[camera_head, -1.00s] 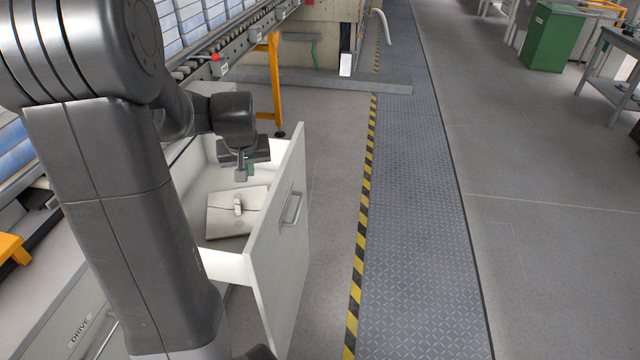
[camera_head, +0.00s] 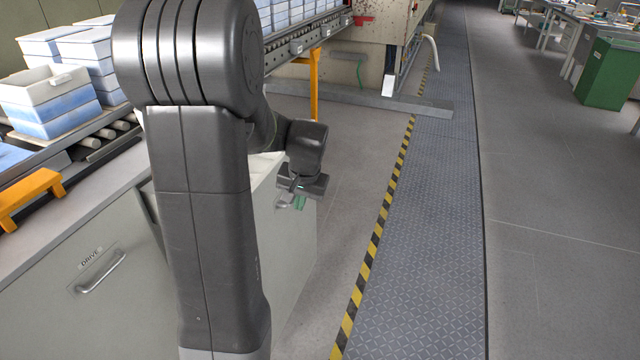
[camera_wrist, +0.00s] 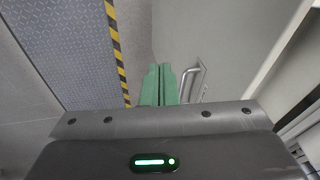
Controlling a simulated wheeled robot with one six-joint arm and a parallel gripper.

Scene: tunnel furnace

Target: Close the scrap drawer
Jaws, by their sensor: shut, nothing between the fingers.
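The scrap drawer's pale front panel (camera_head: 288,265) stands out from the cabinet in the head view, so the drawer is open. My arm hides much of it, and only a sliver of its inside shows. My gripper (camera_head: 300,203) is outside the drawer, on the outer side of the front panel near its top. In the wrist view my gripper's green fingers (camera_wrist: 160,84) are shut and empty. The metal bar handle (camera_wrist: 190,82) is just right of them on the panel. I cannot tell whether the fingers touch the panel.
Another drawer marked DRIVE (camera_head: 100,265) is shut at the left. White and blue bins (camera_head: 50,100) stand on the roller conveyor above. A yellow post (camera_head: 315,85) and a low grey beam (camera_head: 360,103) are beyond. The floor (camera_head: 345,190) right of the drawer is clear.

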